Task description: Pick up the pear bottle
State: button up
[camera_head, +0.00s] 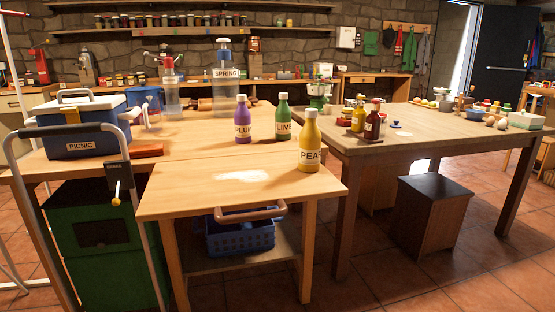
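My gripper is not in view.
A blue PICNIC cooler (91,128) and a SPRING water bottle (224,85) stand behind. A blue basket (240,236) sits on the shelf below. A second table (420,138) to the right holds more bottles.

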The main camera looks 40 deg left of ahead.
aim_at(310, 136)
jog(key=k, duration=0.1)
jog(key=u, duration=2)
jog(key=i, duration=0.35)
